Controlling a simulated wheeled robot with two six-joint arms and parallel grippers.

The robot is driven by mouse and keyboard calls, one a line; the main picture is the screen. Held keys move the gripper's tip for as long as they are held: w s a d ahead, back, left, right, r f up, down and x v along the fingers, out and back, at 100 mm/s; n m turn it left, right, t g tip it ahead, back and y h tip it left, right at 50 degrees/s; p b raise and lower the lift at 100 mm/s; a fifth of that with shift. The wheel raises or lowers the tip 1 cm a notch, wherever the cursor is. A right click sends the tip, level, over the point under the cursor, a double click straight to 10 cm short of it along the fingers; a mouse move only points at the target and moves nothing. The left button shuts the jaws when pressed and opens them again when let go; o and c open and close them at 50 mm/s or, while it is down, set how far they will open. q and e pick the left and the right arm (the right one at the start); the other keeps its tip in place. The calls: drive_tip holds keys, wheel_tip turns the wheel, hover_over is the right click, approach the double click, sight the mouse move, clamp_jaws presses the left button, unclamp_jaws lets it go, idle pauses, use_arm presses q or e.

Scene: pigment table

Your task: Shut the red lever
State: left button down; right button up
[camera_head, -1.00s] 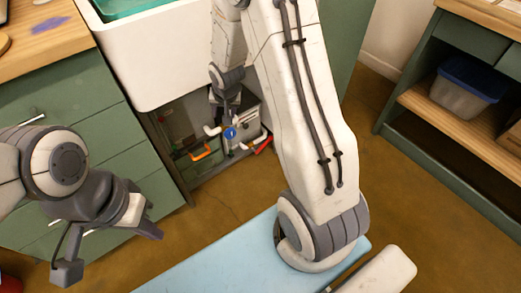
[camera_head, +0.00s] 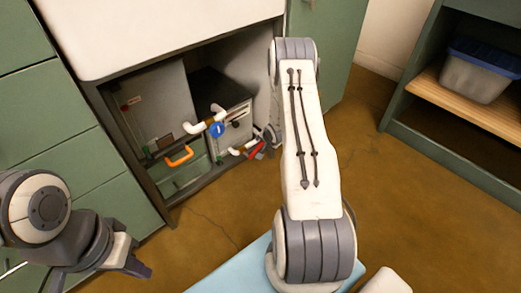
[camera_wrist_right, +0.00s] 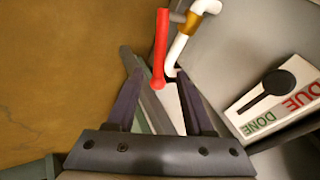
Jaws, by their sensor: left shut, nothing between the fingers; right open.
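The red lever (camera_wrist_right: 161,48) stands upright in the right wrist view, beside a white pipe (camera_wrist_right: 178,50) with a brass fitting. It also shows small in the head view (camera_head: 257,154), low at the right of the open cabinet under the sink. My right gripper (camera_wrist_right: 158,80) is open, with the lever's lower end between its fingertips in the picture; I cannot tell whether they touch it. In the head view my right forearm partly hides this gripper. My left gripper (camera_head: 138,268) is shut and empty at the lower left, far from the lever.
A blue round handle (camera_head: 217,130) and an orange handle (camera_head: 179,156) are left of the lever. A DUE/DONE sign (camera_wrist_right: 275,98) with a black pointer is close to the right finger. The green cabinet door (camera_head: 325,50) stands open. The brown floor ahead is clear.

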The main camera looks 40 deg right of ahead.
sight(261, 146)
drive_tip(key=b+x, duration=0.3)
drive_tip(key=x, duration=0.3)
drive_tip(key=shift+f, duration=0.25)
drive_tip(key=shift+w+d+f+b, duration=0.1)
drive_tip(key=shift+w+f+b, duration=0.25)
drive_tip(key=shift+b, duration=0.1)
clamp_jaws()
drive_tip(key=shift+s, duration=0.1)
idle(0.6)
